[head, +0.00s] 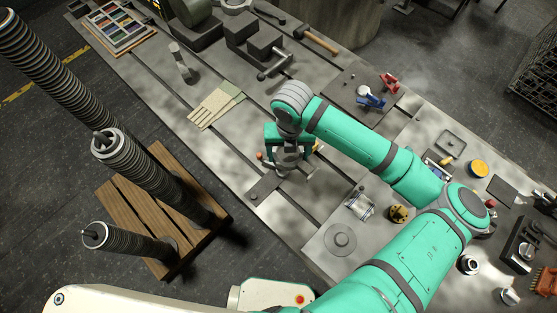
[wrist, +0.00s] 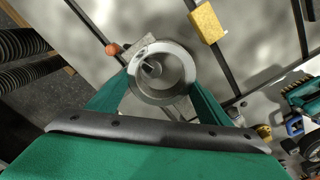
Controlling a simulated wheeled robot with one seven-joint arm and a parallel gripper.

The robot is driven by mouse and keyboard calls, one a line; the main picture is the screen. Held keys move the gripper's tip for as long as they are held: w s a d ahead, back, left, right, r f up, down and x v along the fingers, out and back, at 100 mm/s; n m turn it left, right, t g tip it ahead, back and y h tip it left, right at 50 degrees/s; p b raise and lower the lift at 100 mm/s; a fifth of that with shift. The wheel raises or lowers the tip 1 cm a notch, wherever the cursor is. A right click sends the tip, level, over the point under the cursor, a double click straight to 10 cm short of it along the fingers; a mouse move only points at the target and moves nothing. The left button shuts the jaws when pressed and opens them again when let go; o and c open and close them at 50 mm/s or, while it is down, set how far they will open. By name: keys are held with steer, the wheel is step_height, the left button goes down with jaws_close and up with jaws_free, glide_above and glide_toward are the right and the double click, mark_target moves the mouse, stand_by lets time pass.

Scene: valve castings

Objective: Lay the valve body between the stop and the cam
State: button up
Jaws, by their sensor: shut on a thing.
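The valve body (wrist: 177,93) is a silvery metal casting with a round, open flange facing the wrist camera. My gripper (wrist: 162,84) is shut on it, with one green finger on each side. In the head view my gripper (head: 288,152) hangs over the bench, and the grey casting (head: 289,163) shows below it. A lever with an orange knob (wrist: 113,49) lies just left of the casting; the knob also shows in the head view (head: 259,155). It may belong to the cam. I cannot pick out the stop for certain; the casting hides what lies below it.
A yellow block (wrist: 207,22) lies beyond the casting at upper right. A flat grey plate (head: 264,194) lies at the bench's near edge. Pale strips (head: 213,108) lie to the left, clamps (head: 372,101) behind. A wooden pallet with tall ribbed columns (head: 150,190) stands off the bench's left side.

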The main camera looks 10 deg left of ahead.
steer(key=w+f, duration=0.1)
steer(key=f, duration=0.1)
steer(key=w+d+f, duration=0.2)
steer(key=w+f, duration=0.1)
steer(key=shift+d+f, duration=0.1)
steer(key=shift+f, duration=1.75)
steer(key=shift+f, duration=0.15)
steer(key=o, duration=2.1)
